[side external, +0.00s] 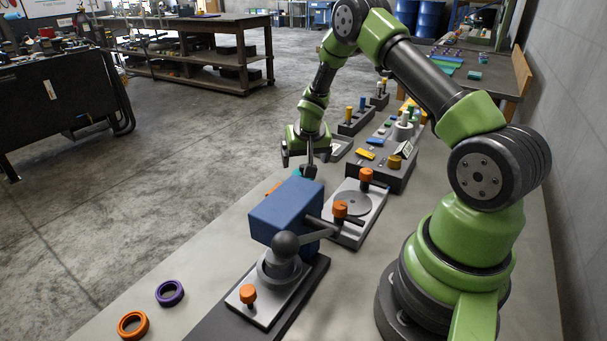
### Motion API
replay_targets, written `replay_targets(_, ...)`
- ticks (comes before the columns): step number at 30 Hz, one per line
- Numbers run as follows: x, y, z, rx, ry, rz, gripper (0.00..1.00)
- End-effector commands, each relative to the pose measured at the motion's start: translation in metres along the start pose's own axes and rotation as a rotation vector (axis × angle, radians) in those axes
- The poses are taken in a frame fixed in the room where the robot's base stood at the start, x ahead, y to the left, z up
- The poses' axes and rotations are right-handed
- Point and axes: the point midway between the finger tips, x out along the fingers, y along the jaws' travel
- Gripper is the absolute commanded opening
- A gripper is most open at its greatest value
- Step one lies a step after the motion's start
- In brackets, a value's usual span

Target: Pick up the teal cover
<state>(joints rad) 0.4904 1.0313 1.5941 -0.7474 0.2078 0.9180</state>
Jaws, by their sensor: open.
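A small teal piece (297,173) shows just above the far edge of the blue block, mostly hidden, and may be the teal cover. My gripper (300,164) is open and points down above the bench, close to the teal piece. One finger is at the left and one at the right, nearer the camera. I see nothing held between them. I cannot tell whether the fingers touch the teal piece or how high they are above it.
The large blue block (287,211) stands in front of my gripper, beside a grey ball-topped part (285,244). A grey plate with orange knobs (375,202) and racks of pegs (355,118) lie to the right. Purple (170,293) and orange (133,325) rings lie at front left.

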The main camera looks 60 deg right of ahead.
Motion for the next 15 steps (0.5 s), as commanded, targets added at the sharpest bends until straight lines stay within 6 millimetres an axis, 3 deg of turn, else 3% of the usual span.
replay_targets(7, 0.036, 0.0, -0.001, 0.001, -0.003, 0.0, 0.92)
replay_targets(15, 0.042, 0.0, -0.001, 0.0, -0.002, -0.001, 0.92)
